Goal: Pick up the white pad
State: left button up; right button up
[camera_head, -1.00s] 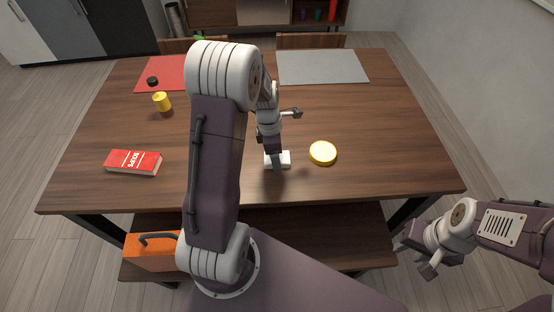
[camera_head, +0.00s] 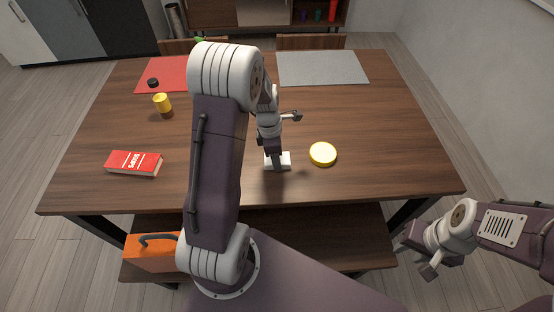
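The white pad (camera_head: 286,160) lies on the wooden table near its front edge, left of a round yellow lid-like disc. My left gripper (camera_head: 276,163) points down at the pad, with a dark finger in front of it covering its middle. The other finger is hidden, so whether it is open or closed on the pad does not show. My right gripper (camera_head: 416,260) is off the table's right front corner, empty, its two fingers apart.
The yellow disc (camera_head: 323,153) is close to the pad's right. A red book (camera_head: 133,163), yellow cup (camera_head: 162,102), dark round item (camera_head: 153,82) on a red mat (camera_head: 176,68) and grey mat (camera_head: 322,67) are on the table (camera_head: 390,150). An orange case (camera_head: 150,256) sits below on the bench.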

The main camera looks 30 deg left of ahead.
pick_arm(q)
jog(key=shift+r, duration=0.1)
notch_tip(320, 180, up, 4)
jog(key=shift+r+p, duration=0.25)
jog(key=shift+p, duration=0.3)
jog(key=w+d+r+p, duration=0.1)
jog(key=d+r+p, duration=0.1)
jog(key=d+r, duration=0.4)
jog(key=d, duration=0.5)
jog(key=shift+w+d+r, duration=0.3)
jog(key=shift+w+r, duration=0.05)
jog(key=shift+r, duration=0.05)
jog(key=o, duration=0.4)
jog(key=shift+c, duration=1.3)
